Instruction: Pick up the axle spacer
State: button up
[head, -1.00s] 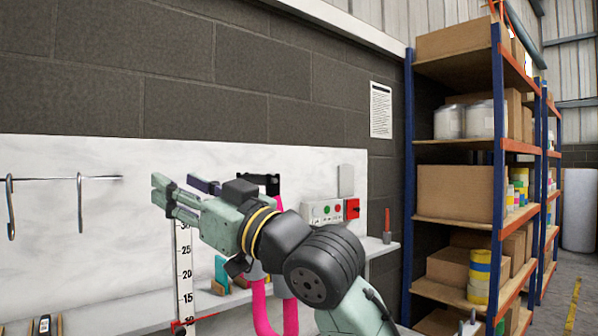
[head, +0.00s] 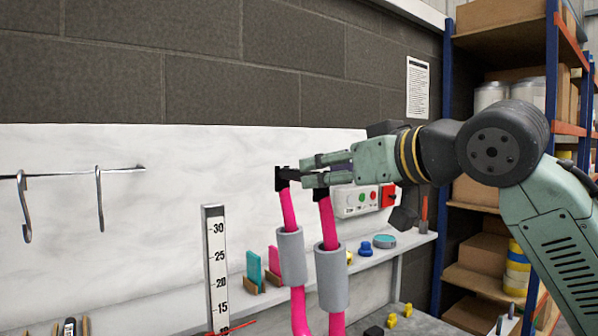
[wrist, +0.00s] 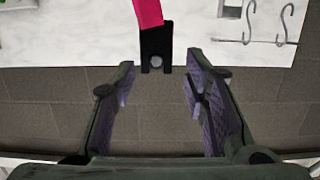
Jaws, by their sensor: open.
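Two pink tubes (head: 289,211), like fork legs, stand upright with black end pieces (head: 283,179) on top and grey sleeves (head: 331,277) lower down. I cannot pick out the axle spacer with certainty; a small grey round part (wrist: 156,61) shows in one black end piece in the wrist view. My gripper (head: 312,171) points left beside the tube tops, its fingers partly covering the right end piece. In the wrist view my gripper (wrist: 160,66) is open and empty, with that black end piece just beyond and between the fingertips.
A marked ruler (head: 217,262) stands left of the tubes. Hooks hang from a rail (head: 72,173) on the white wall panel. Shelving (head: 480,277) stands at the right.

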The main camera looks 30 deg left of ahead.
aim_at(300, 177)
jog(key=p+x, duration=0.2)
jog(key=x, duration=0.6)
jog(key=shift+w+d+f, duration=0.1)
jog(key=shift+w, duration=0.1)
grip_shut()
dwell(0.4)
